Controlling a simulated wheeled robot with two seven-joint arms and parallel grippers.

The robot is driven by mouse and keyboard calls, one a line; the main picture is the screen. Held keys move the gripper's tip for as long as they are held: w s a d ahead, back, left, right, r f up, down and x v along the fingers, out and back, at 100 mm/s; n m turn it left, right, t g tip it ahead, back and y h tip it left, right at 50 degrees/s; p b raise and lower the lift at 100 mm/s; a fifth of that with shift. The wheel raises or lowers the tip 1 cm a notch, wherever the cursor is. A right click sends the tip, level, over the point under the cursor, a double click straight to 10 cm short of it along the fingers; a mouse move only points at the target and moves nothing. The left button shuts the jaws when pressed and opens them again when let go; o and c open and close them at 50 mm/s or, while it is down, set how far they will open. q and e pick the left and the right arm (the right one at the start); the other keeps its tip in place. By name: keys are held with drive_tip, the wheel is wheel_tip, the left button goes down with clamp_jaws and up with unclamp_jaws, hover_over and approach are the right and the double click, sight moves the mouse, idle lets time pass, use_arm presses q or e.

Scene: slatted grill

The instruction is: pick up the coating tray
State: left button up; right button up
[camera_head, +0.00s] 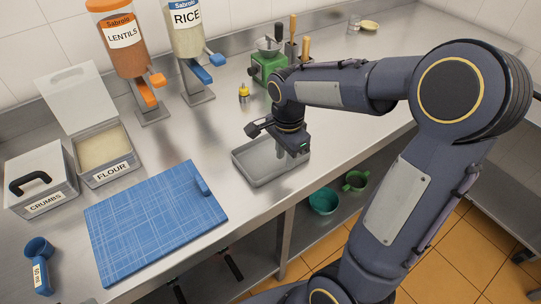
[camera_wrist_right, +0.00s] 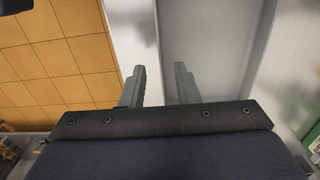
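The coating tray, a shallow grey rectangular tray (camera_head: 250,178), sits on the steel counter right of the blue board. It also shows in the right wrist view (camera_wrist_right: 210,35). My right gripper (camera_head: 291,150) is over the tray's right end, fingers pointing down. In the wrist view my right gripper (camera_wrist_right: 160,80) is open, with one finger over the tray's inside and the other outside its wall. The wall's line runs between the fingers; I cannot tell whether either finger touches it. The gripper hides part of the tray's right end. My left gripper is not in view.
A blue cutting board (camera_head: 150,220) lies left of the tray. A flour bin (camera_head: 103,150) and a crumbs bin (camera_head: 38,180) stand farther left. A green grinder (camera_head: 262,68) and a small yellow-topped bottle (camera_head: 243,92) stand behind. The counter's front edge is close to the tray.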

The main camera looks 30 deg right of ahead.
sight(271, 155)
wheel_tip(271, 155, down, 4)
drive_tip(key=shift+f, duration=0.15)
drive_tip(key=shift+c, duration=0.5)
clamp_jaws()
